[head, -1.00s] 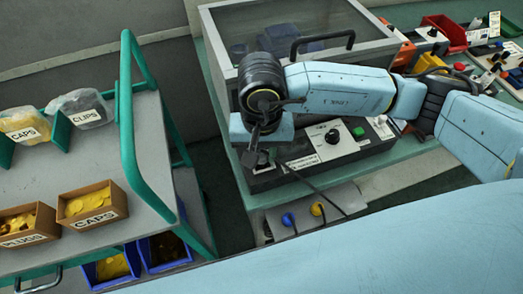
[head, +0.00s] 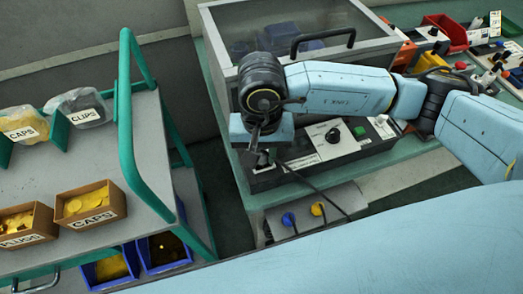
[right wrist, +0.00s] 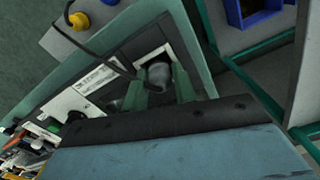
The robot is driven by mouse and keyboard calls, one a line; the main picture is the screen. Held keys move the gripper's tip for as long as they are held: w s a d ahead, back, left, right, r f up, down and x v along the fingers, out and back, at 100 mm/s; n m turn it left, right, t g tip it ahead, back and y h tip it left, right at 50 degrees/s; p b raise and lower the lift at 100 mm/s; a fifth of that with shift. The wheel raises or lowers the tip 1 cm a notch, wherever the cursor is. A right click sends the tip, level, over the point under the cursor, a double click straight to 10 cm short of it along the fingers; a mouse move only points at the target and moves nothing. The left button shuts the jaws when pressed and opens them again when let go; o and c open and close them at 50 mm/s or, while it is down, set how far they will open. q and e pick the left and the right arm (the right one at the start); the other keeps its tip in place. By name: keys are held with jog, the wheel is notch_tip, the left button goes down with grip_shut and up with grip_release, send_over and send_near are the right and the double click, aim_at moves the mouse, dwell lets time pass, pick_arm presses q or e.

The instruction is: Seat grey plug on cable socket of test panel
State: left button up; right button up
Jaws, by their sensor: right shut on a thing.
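My right gripper (head: 262,158) is at the left end of the test panel (head: 262,181), a dark box with a white labelled plate, green button and black knob. In the right wrist view its two green fingers (right wrist: 160,90) are shut on the grey plug (right wrist: 158,74). The plug is over a light square area at the panel's end. The socket is mostly hidden behind the plug and fingers, so I cannot tell whether the plug is seated. A dark cable (head: 305,182) runs from near the gripper across the panel front. My left gripper is not in view.
A clear-lidded case (head: 300,40) with a black handle stands behind the panel. A grey box with blue and yellow knobs (head: 288,219) is below the panel's front. A green-framed trolley (head: 130,170) with labelled boxes stands left, across a floor gap.

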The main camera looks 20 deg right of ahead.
jog(key=shift+s+d+f+b, duration=0.1)
jog(key=shift+d+f+b, duration=0.15)
jog(key=shift+f+b, duration=0.15)
jog(key=o, duration=1.1)
jog(key=shift+d+f, duration=0.1)
jog(key=shift+f, duration=0.05)
jog(key=shift+o, duration=0.2)
jog(key=shift+s+d+f, duration=0.1)
jog(key=shift+f, duration=0.05)
jog(key=shift+c, duration=0.2)
jog(key=shift+a+r+p, duration=0.2)
jog(key=shift+r+p, duration=0.15)
jog(key=shift+r, duration=0.5)
jog(key=shift+a+r+p, duration=0.2)
jog(key=shift+r+p, duration=0.15)
jog(key=shift+r, duration=0.5)
jog(key=shift+w+r+p, duration=0.2)
jog(key=shift+r+p, duration=0.85)
jog(key=shift+r, duration=1.5)
jog(key=shift+c, duration=0.2)
